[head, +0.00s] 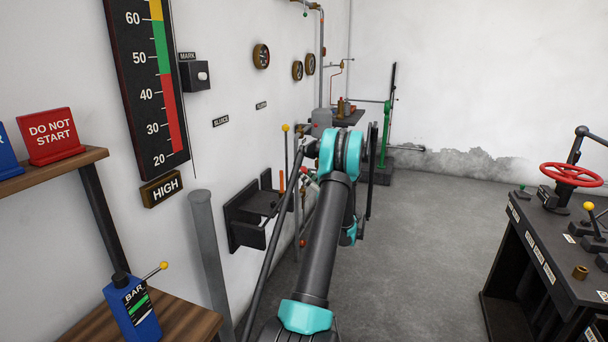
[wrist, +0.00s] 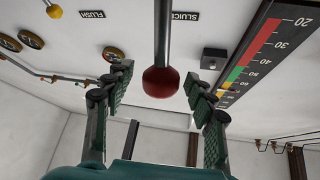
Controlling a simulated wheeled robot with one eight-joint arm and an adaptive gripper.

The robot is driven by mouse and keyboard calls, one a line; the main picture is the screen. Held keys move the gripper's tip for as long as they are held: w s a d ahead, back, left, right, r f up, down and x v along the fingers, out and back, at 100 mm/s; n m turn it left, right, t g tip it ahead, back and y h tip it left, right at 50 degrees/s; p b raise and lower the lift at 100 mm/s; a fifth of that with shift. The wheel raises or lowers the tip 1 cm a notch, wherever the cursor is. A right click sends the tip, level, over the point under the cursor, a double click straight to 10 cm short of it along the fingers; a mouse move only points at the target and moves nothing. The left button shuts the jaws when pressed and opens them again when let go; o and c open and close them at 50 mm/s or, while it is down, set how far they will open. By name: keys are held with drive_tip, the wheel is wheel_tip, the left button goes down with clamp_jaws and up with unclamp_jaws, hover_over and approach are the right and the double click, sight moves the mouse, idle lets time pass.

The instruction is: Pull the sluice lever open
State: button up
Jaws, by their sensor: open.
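The sluice lever shows in the wrist view as a dark rod with a round red knob (wrist: 160,81). The rod comes down from the top of that picture beside the SLUICE label (wrist: 186,15). My gripper (wrist: 157,88) is open, with one finger on each side of the knob in the picture and visible gaps on both sides. How deep the knob sits between the fingers I cannot tell. In the head view my gripper (head: 309,178) is small and partly hidden behind my arm, near the wall below the SLUICE label (head: 220,122).
A yellow-knobbed lever (head: 285,128) stands close by; a yellow knob (wrist: 54,11) shows near the FLUSH label (wrist: 92,14). A black wall bracket (head: 246,235) and a grey post (head: 208,250) are left of my arm. A console (head: 520,240) stands right; the floor between is clear.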

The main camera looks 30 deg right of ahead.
drive_tip(key=v, duration=1.1)
drive_tip(key=shift+s+f, duration=0.2)
drive_tip(key=shift+s, duration=0.15)
drive_tip(key=shift+d, duration=0.2)
